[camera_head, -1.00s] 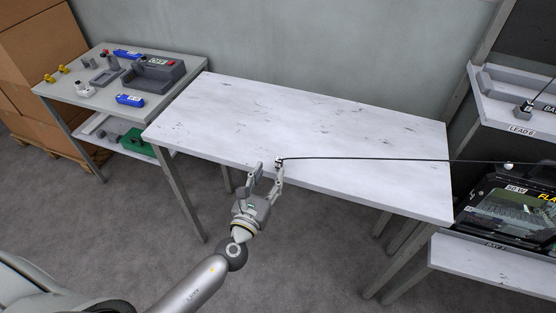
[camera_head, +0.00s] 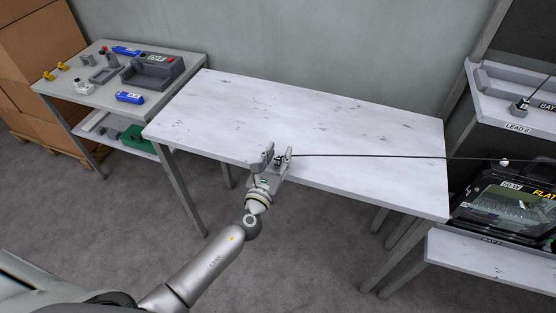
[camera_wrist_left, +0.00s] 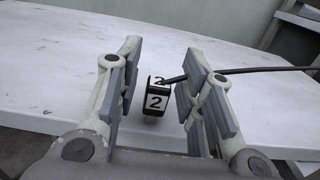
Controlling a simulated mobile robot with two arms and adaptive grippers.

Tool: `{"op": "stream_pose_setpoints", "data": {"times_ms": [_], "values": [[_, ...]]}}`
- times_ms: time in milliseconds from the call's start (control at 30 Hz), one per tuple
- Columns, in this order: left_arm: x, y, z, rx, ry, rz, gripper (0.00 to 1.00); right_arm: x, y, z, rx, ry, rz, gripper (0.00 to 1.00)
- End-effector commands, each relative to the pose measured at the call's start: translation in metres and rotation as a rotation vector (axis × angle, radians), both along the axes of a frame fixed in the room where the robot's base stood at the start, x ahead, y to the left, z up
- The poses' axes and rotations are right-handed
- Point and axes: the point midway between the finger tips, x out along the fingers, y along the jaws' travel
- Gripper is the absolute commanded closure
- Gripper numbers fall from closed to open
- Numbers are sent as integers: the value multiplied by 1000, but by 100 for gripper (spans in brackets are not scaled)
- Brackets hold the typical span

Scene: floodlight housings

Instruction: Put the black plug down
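The black plug (camera_wrist_left: 156,97), with white labels marked 2 and a black cable, is at the front edge area of the white table (camera_head: 330,120). My left gripper (camera_head: 279,153) is at this edge, with its fingers on either side of the plug. In the left wrist view the fingers (camera_wrist_left: 160,85) are spread, and gaps show between them and the plug. The plug looks upright there; whether it rests on the tabletop is hard to tell. In the head view the fingers mostly hide it. My right gripper is not in view.
The cable (camera_head: 400,157) runs taut to the right across the table, towards a rack with a LEAD 6 shelf (camera_head: 517,128) and a floodlight housing (camera_head: 510,210). A side table (camera_head: 90,97) with blue and grey parts stands left. Most of the white tabletop is clear.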

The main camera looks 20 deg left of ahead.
Motion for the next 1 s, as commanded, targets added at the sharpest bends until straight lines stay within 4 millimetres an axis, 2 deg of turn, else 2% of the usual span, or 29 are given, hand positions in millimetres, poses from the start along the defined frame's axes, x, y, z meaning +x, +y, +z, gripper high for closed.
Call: {"op": "stream_pose_setpoints", "data": {"times_ms": [33, 233, 667, 867, 1000], "values": [[0, 0, 0, 0, 0, 0, 75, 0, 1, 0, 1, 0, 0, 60], [0, 0, 0, 0, 0, 0, 100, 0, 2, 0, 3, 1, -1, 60], [0, 0, 7, -2, 0, 1, 100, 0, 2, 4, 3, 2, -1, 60], [0, 0, 34, -3, -2, 1, 100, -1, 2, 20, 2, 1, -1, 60], [-20, -5, 61, -4, 1, -1, 100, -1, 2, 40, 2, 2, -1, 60]]}}
